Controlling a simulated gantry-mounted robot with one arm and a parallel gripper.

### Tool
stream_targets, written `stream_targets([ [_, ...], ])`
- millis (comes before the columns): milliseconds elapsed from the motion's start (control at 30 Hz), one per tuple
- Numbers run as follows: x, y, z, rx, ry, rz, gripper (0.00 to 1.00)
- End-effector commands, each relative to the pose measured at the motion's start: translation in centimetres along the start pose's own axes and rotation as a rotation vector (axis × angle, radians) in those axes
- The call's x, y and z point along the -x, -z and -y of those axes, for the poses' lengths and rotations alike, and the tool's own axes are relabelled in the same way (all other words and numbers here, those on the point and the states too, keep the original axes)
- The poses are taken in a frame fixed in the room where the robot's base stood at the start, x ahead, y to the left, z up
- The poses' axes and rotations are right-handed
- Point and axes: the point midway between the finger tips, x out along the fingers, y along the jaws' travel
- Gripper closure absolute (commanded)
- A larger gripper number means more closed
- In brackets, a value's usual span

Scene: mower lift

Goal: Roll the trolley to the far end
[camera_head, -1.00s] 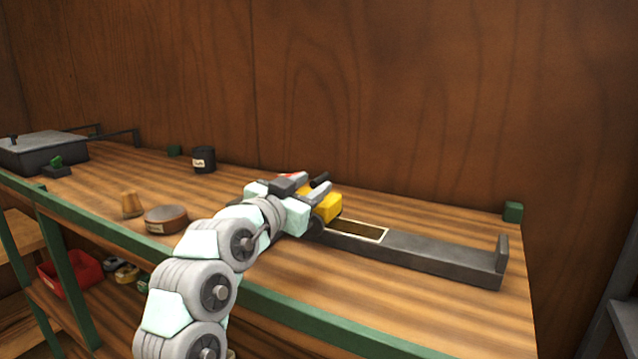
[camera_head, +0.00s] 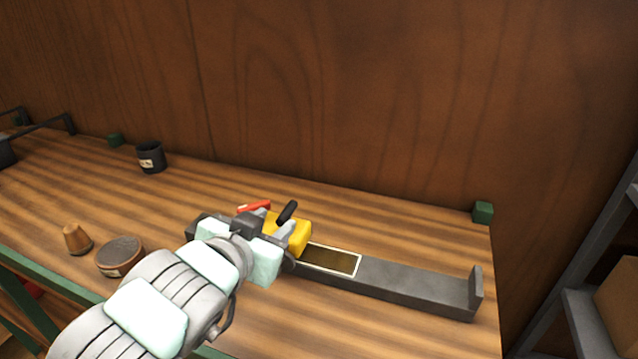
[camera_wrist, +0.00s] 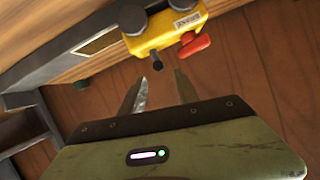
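The yellow trolley (camera_head: 291,238) sits on the near left part of a long dark grey rail (camera_head: 410,285), partly hidden behind my gripper. It has a black handle (camera_head: 287,211) and a red lever (camera_head: 254,207). An upright end stop (camera_head: 477,285) closes the right end of the rail. My gripper (camera_head: 275,220) is over the trolley. In the wrist view my gripper (camera_wrist: 161,77) is open and empty, its two fingers spread. There the black handle (camera_wrist: 157,61) of the trolley lies just beyond the gap between the fingertips; contact cannot be told.
A light-framed brown panel (camera_head: 332,260) lies in the rail to the right of the trolley. The rail beyond it looks clear. A black cup (camera_head: 150,157), a round tin (camera_head: 119,255) and a wooden cone (camera_head: 76,239) stand left on the bench. A wooden wall rises behind.

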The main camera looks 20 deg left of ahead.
Motion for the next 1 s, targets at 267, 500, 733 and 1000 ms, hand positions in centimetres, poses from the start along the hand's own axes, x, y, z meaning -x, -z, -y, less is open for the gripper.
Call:
stream_targets([
  [267, -3.0, -0.1, -0.1, 0.005, -0.004, 0.007, 0.62],
  [500, -6.7, 0.0, -0.1, 0.006, -0.005, 0.005, 0.62],
  [733, -9.5, 0.0, -0.1, 0.005, -0.005, 0.003, 0.62],
  [1000, -10.7, 0.0, 0.0, 0.0, 0.0, -0.001, 0.62],
])
